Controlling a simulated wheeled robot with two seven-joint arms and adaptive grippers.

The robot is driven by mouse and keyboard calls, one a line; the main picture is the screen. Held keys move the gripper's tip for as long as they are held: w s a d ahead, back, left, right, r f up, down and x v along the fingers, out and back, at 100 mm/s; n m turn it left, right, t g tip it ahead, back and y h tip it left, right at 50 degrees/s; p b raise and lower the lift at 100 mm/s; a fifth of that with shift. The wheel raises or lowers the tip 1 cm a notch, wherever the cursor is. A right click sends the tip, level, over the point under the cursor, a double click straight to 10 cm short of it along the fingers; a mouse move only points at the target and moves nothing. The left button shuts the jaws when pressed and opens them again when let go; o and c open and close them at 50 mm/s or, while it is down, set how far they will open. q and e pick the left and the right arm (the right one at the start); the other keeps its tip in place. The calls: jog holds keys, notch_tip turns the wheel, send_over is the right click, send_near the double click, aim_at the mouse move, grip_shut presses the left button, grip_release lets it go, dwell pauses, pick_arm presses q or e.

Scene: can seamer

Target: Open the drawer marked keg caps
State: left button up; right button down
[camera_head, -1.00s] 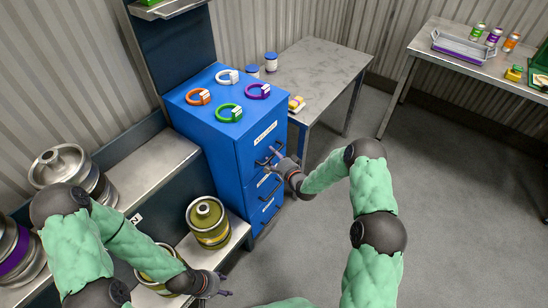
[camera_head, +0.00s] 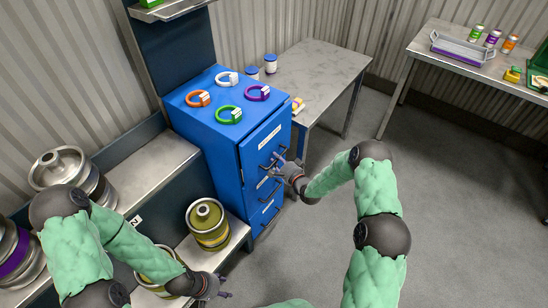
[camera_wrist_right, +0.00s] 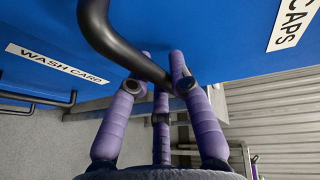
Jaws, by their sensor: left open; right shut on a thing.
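A blue drawer cabinet (camera_head: 212,150) stands left of centre in the head view. Its top drawer (camera_head: 250,150) stands slightly out from the body. In the right wrist view its label ends in "CAPS" (camera_wrist_right: 291,24); the rest is cut off. My right gripper (camera_head: 279,160) is shut on the dark bar handle of that drawer. The handle (camera_wrist_right: 108,38) runs between the purple fingers in the right wrist view. My left gripper (camera_head: 218,286) is open and empty, low near the bench front.
The drawer below bears a "WASH CARD" label (camera_wrist_right: 57,65). Coloured rings, such as a green one (camera_head: 229,115), lie on the cabinet top. A grey table (camera_head: 318,75) stands close behind it. A gold keg (camera_head: 208,222) is on the low bench. The floor at right is clear.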

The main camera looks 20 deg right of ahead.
jog(key=s+d+p, duration=0.1)
jog(key=s+d, duration=1.2)
jog(key=s, duration=0.4)
jog(key=shift+p, duration=0.35)
jog(key=shift+d, duration=0.1)
jog(key=c, duration=1.1)
grip_release()
jog(key=shift+w, duration=0.1)
jog(key=v, duration=1.2)
jog(key=shift+f, duration=0.1)
